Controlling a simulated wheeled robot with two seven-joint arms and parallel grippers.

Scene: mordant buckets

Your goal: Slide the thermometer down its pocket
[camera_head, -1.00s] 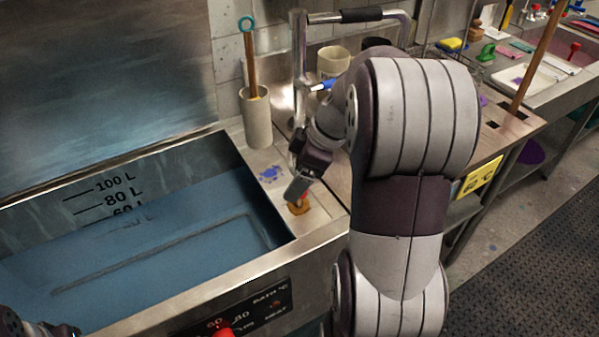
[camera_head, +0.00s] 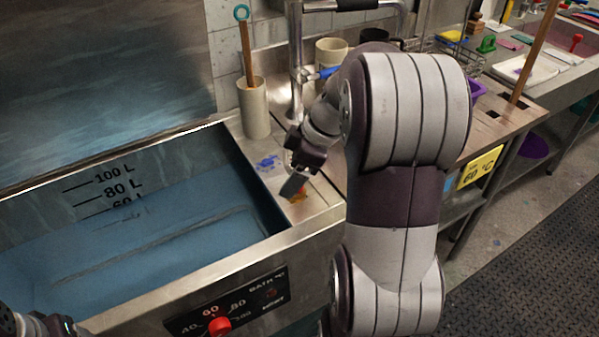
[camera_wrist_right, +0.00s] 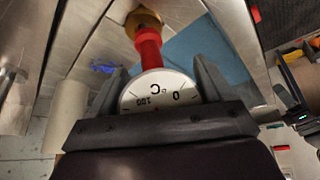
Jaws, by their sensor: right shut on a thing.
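My right gripper (camera_wrist_right: 160,95) is shut on the thermometer's round white dial (camera_wrist_right: 158,92), marked 0, 100 and C, with one finger on each side. A red neck (camera_wrist_right: 149,48) runs from the dial to a brass pocket (camera_wrist_right: 143,20). The neck meets the brass; how deep the stem sits inside cannot be told. In the head view my right gripper (camera_head: 293,186) is low over the brass pocket (camera_head: 297,198) on the steel ledge, hiding most of the thermometer. Part of my left arm shows at the lower left corner; its jaws cannot be made out.
The bath (camera_head: 150,225) of blue liquid lies left of the pocket. A beige cylinder (camera_head: 254,110) holding a wooden stick stands behind, beside a metal tap pipe (camera_head: 296,60). A control panel with a red knob (camera_head: 219,326) is on the bath's front.

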